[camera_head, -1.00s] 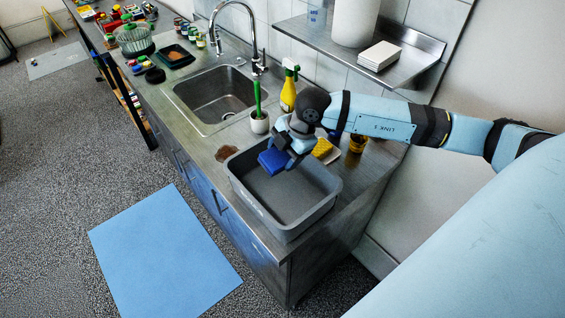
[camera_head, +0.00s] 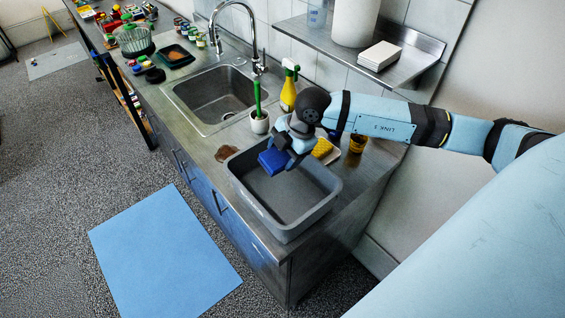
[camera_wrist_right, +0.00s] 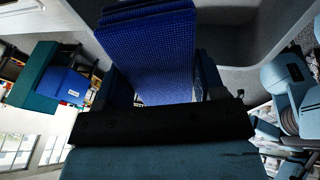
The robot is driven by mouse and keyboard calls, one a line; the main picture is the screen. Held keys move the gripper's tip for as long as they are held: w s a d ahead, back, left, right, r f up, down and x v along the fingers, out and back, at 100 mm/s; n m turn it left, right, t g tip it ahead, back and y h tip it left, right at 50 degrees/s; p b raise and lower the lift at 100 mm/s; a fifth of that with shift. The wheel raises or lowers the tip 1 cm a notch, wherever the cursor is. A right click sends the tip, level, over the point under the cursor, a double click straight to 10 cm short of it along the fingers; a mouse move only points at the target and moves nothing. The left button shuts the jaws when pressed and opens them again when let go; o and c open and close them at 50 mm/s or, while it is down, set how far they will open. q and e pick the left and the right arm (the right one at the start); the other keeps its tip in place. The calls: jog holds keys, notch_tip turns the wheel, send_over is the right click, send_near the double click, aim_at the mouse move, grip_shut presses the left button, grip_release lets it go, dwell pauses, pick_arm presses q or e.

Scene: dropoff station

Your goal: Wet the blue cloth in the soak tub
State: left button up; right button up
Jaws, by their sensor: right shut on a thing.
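The blue cloth (camera_head: 272,161) is a folded blue bundle held over the grey soak tub (camera_head: 259,206), toward the tub's far left corner. My right gripper (camera_head: 286,156) is shut on the cloth. The cloth fills the upper middle of the right wrist view (camera_wrist_right: 152,55), with the tub's grey wall (camera_wrist_right: 240,25) behind it. The tub's inside looks plain grey; I cannot tell the water level or whether the cloth touches it. My left gripper is not in view.
A yellow sponge (camera_head: 322,148) and a yellow-brown cup (camera_head: 358,142) stand behind the tub. A yellow spray bottle (camera_head: 288,92), a white pot with a green brush (camera_head: 259,122) and the sink (camera_head: 215,95) are to the left. A shelf (camera_head: 345,50) overhangs the back.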

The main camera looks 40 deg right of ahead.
aim_at(278, 152)
dwell(0.4)
jog(key=shift+r+p, duration=1.25)
jog(key=shift+r, duration=0.8)
